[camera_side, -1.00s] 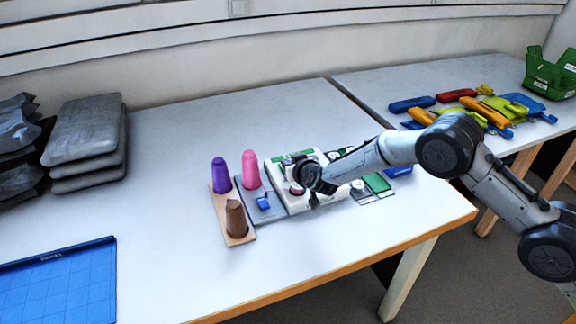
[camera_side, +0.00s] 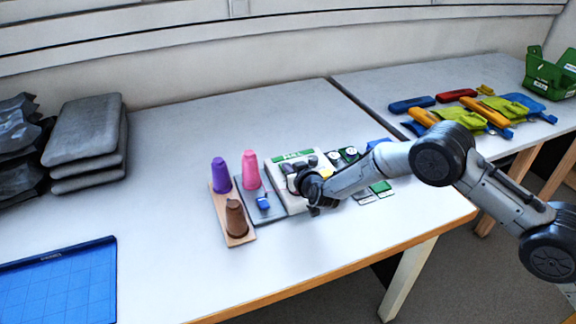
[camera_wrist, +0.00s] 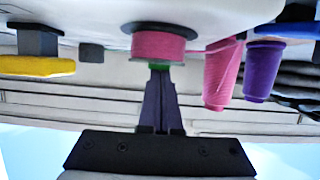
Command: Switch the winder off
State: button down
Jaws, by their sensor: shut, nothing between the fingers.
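The winder is a white box (camera_side: 292,204) with a green label strip on its top, seen in the side view. My gripper (camera_side: 315,210) is at the front right part of the winder, and my wrist hides much of its top. In the wrist view my gripper (camera_wrist: 159,74) has its fingers together with nothing between them. Its tips are close to a small green part below a pink spool with black flanges (camera_wrist: 158,46); I cannot tell whether they touch. A yellow part on a dark block (camera_wrist: 36,66) is at the left. I cannot make out the switch's state.
Purple (camera_side: 221,176), pink (camera_side: 251,170) and brown (camera_side: 236,218) cones stand left of the winder. A blue part (camera_side: 263,202) sits on the grey plate between. A green piece (camera_side: 381,187) lies to the right.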

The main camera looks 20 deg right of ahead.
jog(key=shift+s+f, duration=0.15)
jog(key=shift+f, duration=0.15)
jog(key=shift+f+t, duration=0.1)
jog(key=shift+t, duration=0.3)
jog(key=shift+r, duration=0.25)
jog(key=shift+r, duration=0.65)
jog(key=shift+r, duration=0.3)
jog(key=r, duration=0.2)
jog(key=s+r, duration=0.1)
jog(key=shift+s+r, duration=0.2)
jog(key=shift+r, duration=0.15)
jog(key=s, duration=0.9)
jog(key=shift+s, duration=0.3)
